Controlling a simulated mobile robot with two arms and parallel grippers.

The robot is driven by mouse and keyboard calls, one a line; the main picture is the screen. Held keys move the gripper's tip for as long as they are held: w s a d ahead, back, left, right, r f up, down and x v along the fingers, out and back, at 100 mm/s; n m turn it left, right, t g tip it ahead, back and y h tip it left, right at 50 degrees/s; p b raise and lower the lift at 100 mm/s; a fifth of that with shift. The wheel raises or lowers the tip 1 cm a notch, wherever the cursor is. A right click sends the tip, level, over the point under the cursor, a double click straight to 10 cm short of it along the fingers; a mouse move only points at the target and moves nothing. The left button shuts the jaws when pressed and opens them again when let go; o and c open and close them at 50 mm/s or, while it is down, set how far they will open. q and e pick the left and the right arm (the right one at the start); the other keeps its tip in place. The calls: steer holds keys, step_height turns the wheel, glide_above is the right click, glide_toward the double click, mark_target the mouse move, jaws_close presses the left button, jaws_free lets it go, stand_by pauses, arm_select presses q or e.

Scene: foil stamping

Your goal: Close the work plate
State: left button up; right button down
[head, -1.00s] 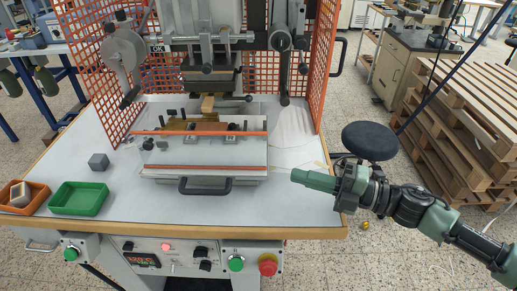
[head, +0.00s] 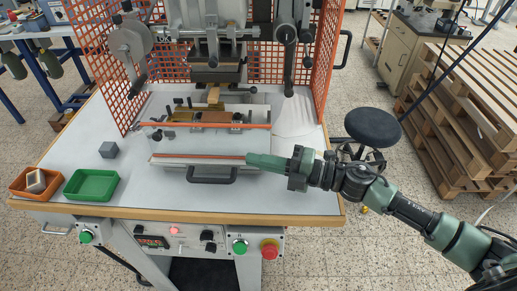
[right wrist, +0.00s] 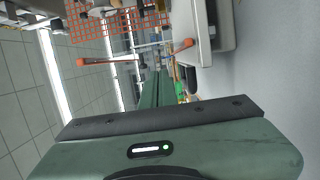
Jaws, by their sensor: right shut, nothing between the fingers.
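The work plate (head: 200,144) is a pale flat plate on the machine table, pulled out toward the front, with orange strips across it and a black handle (head: 212,179) on its front edge. It holds a brown block and several small dark clamps. My right gripper (head: 250,159) is shut and empty, its green fingertips over or beside the plate's front right corner, right of the handle. I cannot tell whether it touches. In the right wrist view my shut fingers (right wrist: 156,88) point at the plate's side (right wrist: 203,35). My left gripper is out of view.
A green tray (head: 91,198), an orange tray (head: 18,184) holding a block, and a grey cube (head: 108,150) stand on the left. Orange mesh guards (head: 322,60) flank the press. A red button (head: 269,249) sits on the front panel. A round black stool (head: 373,127) stands right.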

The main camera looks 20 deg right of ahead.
steer(key=shift+w+d, duration=0.2)
steer(key=shift+w, duration=0.25)
steer(key=shift+w+d, duration=0.2)
steer(key=shift+w, duration=0.25)
steer(key=shift+s, duration=0.1)
steer(key=shift+w+d+f, duration=0.1)
steer(key=shift+w, duration=0.35)
steer(key=w+b, duration=0.1)
steer(key=w, duration=0.1)
steer(key=w+d+b, duration=0.1)
steer(key=w, duration=0.1)
steer(key=w+d+b, duration=0.1)
steer(key=w, duration=0.2)
steer(key=shift+w+d, duration=0.1)
steer(key=shift+d, duration=0.2)
steer(key=shift+r, duration=0.3)
